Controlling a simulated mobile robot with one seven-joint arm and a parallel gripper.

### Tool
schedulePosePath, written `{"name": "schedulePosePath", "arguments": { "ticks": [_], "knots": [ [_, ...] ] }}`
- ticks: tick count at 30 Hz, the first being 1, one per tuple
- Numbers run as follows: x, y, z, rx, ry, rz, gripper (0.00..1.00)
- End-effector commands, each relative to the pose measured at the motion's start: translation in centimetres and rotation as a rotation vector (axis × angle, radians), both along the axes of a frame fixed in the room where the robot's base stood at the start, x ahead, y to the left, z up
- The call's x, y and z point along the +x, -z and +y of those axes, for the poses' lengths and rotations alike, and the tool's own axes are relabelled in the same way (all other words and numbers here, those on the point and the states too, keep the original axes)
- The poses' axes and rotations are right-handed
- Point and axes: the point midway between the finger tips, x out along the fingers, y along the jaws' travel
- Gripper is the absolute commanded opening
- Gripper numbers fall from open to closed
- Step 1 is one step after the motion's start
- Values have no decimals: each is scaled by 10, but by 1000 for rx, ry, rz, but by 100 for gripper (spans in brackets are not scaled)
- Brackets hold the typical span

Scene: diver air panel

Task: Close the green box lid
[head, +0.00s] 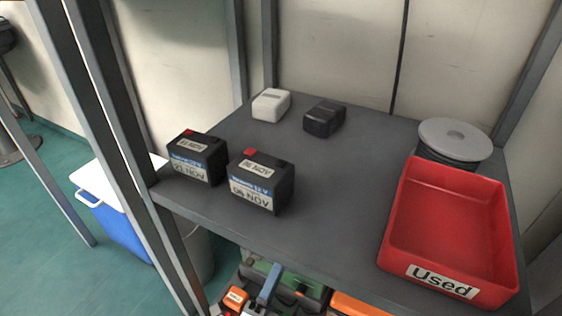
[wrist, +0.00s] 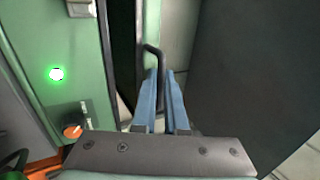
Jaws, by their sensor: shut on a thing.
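The green box (head: 287,279) shows below the front edge of the shelf in the head view, partly hidden by the shelf. In the wrist view a green panel of it (wrist: 45,40) fills the left side, with a lit green lamp, a metal latch and an orange knob. A thin black bent handle (wrist: 152,50) stands beside the green edge. My gripper (wrist: 163,75) has its blue fingers close together around the lower part of this handle. A blue finger also shows in the head view (head: 269,284). How far the lid stands open is hard to tell.
The grey shelf (head: 330,190) above holds two black batteries (head: 198,160), a white block (head: 271,105), a black block (head: 324,118), a grey reel (head: 455,141) and a red "Used" bin (head: 447,230). A blue cooler (head: 115,220) stands left. A dark surface (wrist: 240,60) lies right of my fingers.

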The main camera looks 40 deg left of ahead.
Motion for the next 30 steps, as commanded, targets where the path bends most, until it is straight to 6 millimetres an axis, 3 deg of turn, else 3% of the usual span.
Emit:
{"name": "schedulePosePath", "arguments": {
  "ticks": [1,10,11,12,19,23,30],
  "knots": [
    [-1,10,-1,-10,-4,22,0],
    [-1,10,-1,-9,-2,21,0],
    [-1,9,-2,-9,-2,21,16],
    [-1,9,-2,-9,-2,21,23],
    [-5,11,-3,-10,-1,22,23],
    [-22,18,-8,-11,-1,22,23],
    [-69,38,-20,-9,-3,12,23]
  ]
}}
